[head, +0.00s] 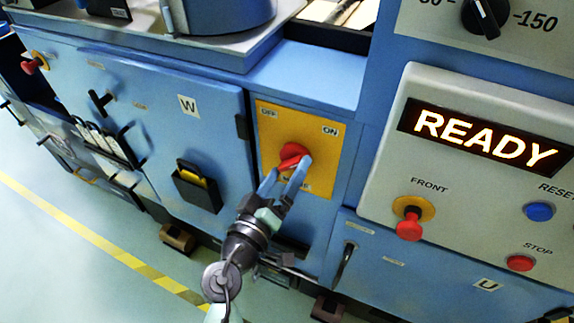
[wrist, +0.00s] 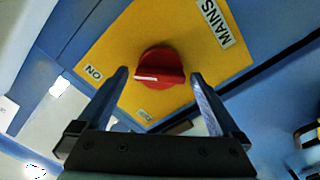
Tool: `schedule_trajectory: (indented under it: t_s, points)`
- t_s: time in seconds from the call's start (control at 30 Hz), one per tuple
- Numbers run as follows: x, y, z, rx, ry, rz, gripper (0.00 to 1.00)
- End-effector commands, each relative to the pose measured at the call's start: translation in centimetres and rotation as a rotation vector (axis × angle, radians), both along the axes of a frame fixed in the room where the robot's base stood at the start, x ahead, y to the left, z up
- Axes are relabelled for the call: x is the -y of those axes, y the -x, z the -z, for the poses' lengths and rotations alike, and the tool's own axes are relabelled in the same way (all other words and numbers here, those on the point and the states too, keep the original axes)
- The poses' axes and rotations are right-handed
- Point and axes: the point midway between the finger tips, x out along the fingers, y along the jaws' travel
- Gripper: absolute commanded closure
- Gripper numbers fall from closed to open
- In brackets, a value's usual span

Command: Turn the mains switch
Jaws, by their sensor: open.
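The mains switch is a red rotary knob (head: 292,150) on a yellow plate (head: 325,168) on the blue machine front. OFF is printed at the plate's upper left and ON at its upper right in the head view. In the wrist view the red knob (wrist: 160,66) has a raised grip bar with a white mark at its left end, on the side of the ON label. My gripper (head: 286,170) is open in front of the plate. In the wrist view its fingers (wrist: 159,76) stand either side of the knob, with gaps showing. Part of the plate's lower edge is hidden.
A grey panel (head: 470,90) right of the switch has a lit READY display, a red FRONT knob (head: 409,225), a blue reset button (head: 539,211) and a red stop button (head: 520,263). A door with a black handle box (head: 198,187) is on the left. Open floor lies lower left.

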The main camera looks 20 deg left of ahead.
Motion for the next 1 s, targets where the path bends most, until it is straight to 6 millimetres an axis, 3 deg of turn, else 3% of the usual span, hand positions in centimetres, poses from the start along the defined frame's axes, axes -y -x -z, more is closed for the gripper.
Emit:
schedule_trajectory:
  t_s: [0.4,0.8,1.0]
  points:
    - [0.02,-0.75,0.01,0.001,-0.001,-0.001,0.02]
    - [0.00,-0.73,0.00,0.000,-0.001,-0.001,0.74]
    - [0.00,-0.72,0.01,0.000,0.010,-0.001,0.76]
